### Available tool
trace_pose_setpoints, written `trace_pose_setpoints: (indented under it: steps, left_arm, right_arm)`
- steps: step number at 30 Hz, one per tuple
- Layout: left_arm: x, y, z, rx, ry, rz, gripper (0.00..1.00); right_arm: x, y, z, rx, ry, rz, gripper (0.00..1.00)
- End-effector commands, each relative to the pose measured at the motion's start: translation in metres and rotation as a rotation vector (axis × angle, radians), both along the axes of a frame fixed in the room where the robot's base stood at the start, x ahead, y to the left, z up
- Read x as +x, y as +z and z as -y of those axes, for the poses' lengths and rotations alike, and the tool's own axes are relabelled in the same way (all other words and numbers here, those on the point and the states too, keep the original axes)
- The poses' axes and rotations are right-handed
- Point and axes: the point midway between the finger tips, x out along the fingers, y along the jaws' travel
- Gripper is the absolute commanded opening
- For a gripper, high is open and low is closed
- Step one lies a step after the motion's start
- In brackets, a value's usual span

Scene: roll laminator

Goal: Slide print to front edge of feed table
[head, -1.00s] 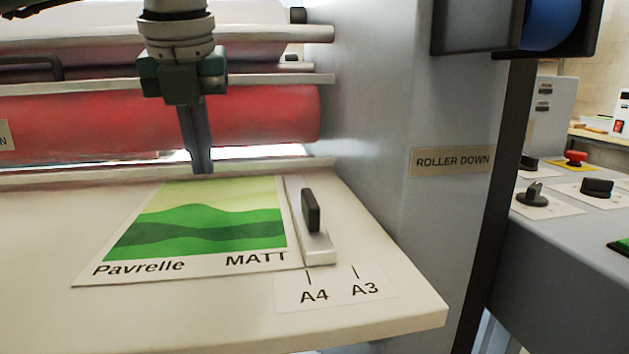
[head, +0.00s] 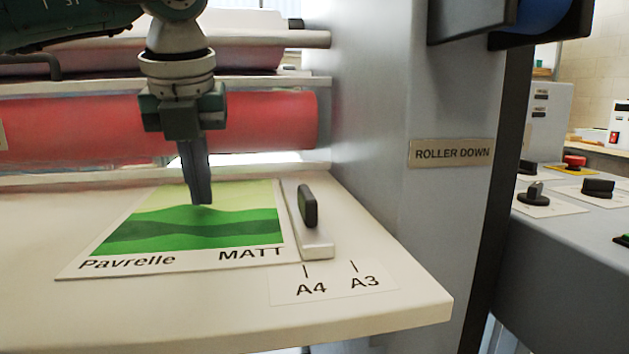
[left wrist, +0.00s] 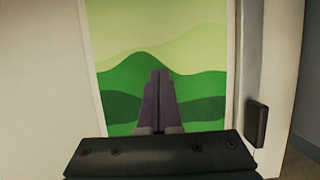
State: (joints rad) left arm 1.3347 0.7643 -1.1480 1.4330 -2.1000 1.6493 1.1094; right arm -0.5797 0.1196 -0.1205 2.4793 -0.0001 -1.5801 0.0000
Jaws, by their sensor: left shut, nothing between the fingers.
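The print (head: 180,232), a sheet with green hills and the words "Pavrelle" and "MATT", lies flat on the white feed table (head: 390,316). Its right edge is beside the metal side guide (head: 317,249) with a black knob. My left gripper (head: 202,202) is shut and empty, pointing down with its tips at the upper part of the print. In the left wrist view the shut fingers (left wrist: 160,75) lie over the green hills of the print (left wrist: 190,65). I cannot tell for sure whether the tips touch the sheet. My right gripper is not in view.
The red roller (head: 270,120) runs across behind the table. The grey side housing with the "ROLLER DOWN" label (head: 451,153) stands to the right. An A4/A3 scale label (head: 335,284) is on the table in front of the guide. The table's front strip is clear.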

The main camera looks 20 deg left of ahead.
Motion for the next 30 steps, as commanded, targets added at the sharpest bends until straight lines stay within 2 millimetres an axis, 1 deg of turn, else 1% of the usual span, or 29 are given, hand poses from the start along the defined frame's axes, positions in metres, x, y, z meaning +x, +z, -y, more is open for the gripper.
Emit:
trace_pose_setpoints:
  steps: [8,30]
  left_arm:
    - [0.0001,-0.01,0.0001,0.0,0.0,0.0,0.0]
    - [-0.0004,-0.0114,-0.0001,0.001,0.0,-0.003,0.0]
  right_arm:
    - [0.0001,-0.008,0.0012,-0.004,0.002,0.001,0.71]
    - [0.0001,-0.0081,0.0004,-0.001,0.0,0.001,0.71]
